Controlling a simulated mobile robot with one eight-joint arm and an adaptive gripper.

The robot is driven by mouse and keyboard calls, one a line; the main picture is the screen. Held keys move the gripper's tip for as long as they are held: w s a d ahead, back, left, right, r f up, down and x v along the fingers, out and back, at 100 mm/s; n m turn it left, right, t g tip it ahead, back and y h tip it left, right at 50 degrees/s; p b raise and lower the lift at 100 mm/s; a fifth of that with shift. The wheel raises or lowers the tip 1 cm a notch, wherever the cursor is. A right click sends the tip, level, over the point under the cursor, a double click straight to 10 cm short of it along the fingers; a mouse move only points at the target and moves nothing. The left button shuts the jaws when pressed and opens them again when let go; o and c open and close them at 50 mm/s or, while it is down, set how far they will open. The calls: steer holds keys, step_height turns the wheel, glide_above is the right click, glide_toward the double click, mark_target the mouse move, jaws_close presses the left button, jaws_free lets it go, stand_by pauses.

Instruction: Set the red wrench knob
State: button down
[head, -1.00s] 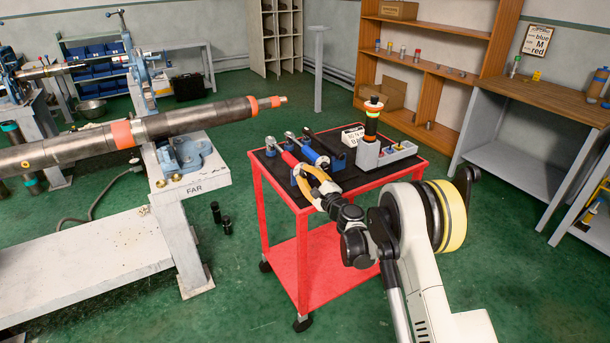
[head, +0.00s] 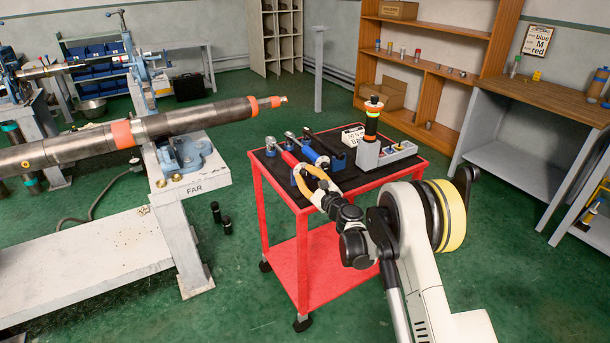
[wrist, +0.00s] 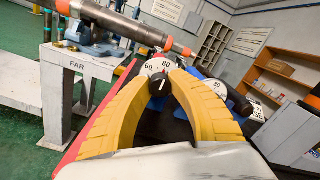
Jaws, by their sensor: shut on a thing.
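The red wrench (head: 290,159) lies on the black top of the red cart, its handle end towards me. In the wrist view its black knob (wrist: 158,84), with a white pointer mark, sits before a white dial (wrist: 158,66) reading 60 and 80. The pointer is close to upright, below the 80. My gripper (wrist: 159,80) has its yellow fingers closed on the knob's two sides. In the head view my gripper (head: 303,172) is at the near end of the red wrench; the knob is hidden there.
A blue wrench (head: 314,157) lies close on the right; its dial (wrist: 216,87) shows beside my right finger. A black wrench (head: 325,142), a grey bin (head: 369,158) and a sign stand further right. The clamped pipe (head: 80,145) is left, above the FAR stand.

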steer(key=c, duration=1.2)
jaws_free()
steer(key=shift+d, duration=0.1)
steer(key=v, duration=1.2)
steer(key=shift+r, duration=0.15)
